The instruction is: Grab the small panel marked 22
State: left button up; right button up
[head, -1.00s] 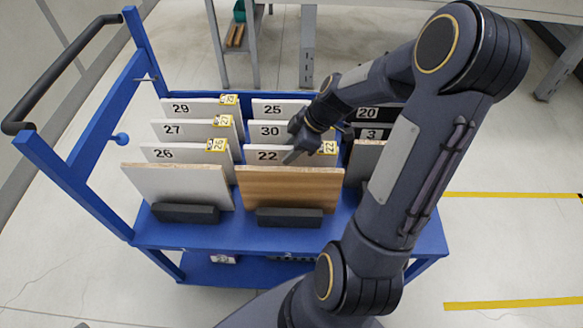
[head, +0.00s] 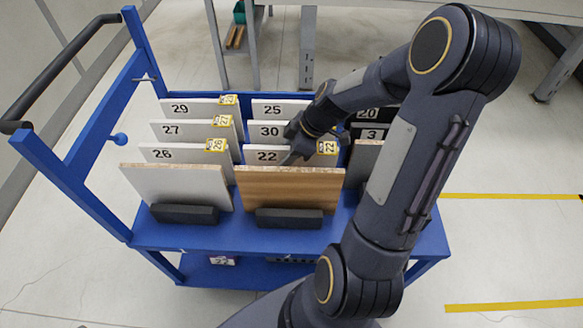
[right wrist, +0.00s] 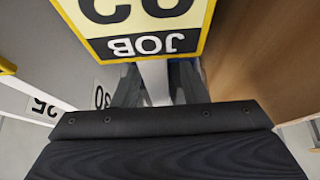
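The panel marked 22 (head: 262,154) is white and stands upright on the blue cart, behind the wood-faced front panel. A yellow tag reading 22 (head: 327,147) sits at its top right. My right gripper (head: 292,157) is at the panel's top edge, between the printed number and the tag. In the right wrist view, the white panel edge (right wrist: 156,85) lies between the two finger tips, with the yellow JOB tag (right wrist: 140,30) close by. The fingers sit close on either side of it; whether they press on it I cannot tell. My left gripper is not in view.
The blue cart (head: 235,238) holds several upright panels close together. A wood-faced panel (head: 290,192) stands just in front of panel 22, and panel 30 (head: 270,130) just behind. Panel 26 (head: 162,154) is to the left. Floor to the right is clear.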

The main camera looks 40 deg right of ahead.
jog(key=shift+f, duration=0.1)
dwell(0.5)
grip_shut()
dwell(1.2)
